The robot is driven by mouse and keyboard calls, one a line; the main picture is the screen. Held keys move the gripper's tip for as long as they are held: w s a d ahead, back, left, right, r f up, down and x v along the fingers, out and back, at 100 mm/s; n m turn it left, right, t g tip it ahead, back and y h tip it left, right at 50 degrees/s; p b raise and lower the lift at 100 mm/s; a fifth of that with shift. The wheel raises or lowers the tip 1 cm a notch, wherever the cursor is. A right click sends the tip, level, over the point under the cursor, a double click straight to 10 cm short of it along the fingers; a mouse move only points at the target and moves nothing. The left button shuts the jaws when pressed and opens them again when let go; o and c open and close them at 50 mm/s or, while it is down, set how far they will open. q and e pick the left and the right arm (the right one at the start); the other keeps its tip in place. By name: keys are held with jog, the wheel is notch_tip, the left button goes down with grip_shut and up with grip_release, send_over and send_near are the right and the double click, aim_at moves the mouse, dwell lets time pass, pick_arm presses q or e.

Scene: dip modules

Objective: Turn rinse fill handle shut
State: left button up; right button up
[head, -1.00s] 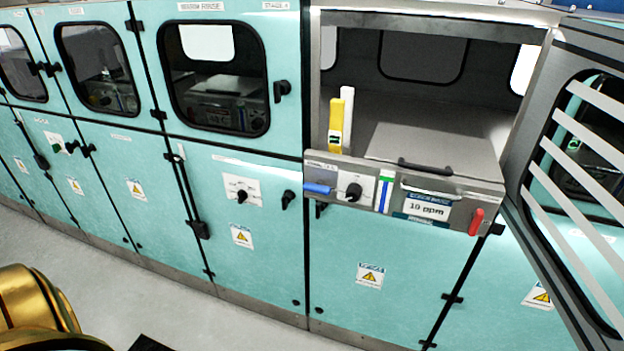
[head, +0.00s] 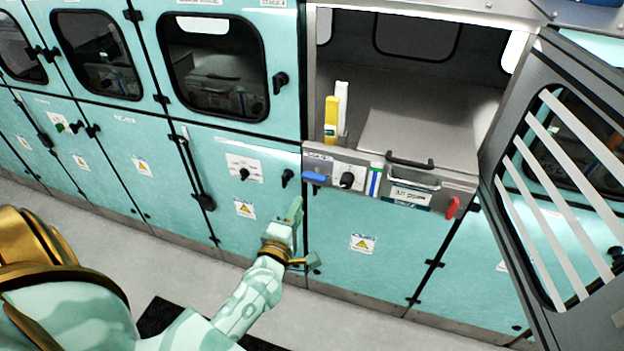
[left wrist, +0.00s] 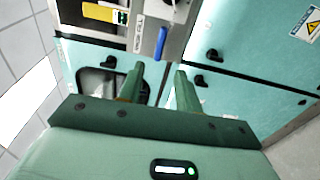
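A blue lever handle (head: 314,176) sits at the left end of the grey front panel (head: 340,157) of the open module, lying roughly level along it. My left gripper (head: 297,205) is below and left of the handle, in front of the teal cabinet. Its two green fingers (left wrist: 158,82) are apart with nothing between them. My right gripper is not in view.
A yellow block (head: 331,118) stands behind the panel. The open door (head: 500,170) swings out at the right.

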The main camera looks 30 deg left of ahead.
aim_at(313, 179)
pick_arm(q)
jog(key=x, duration=1.1)
jog(key=shift+w, duration=0.25)
grip_shut()
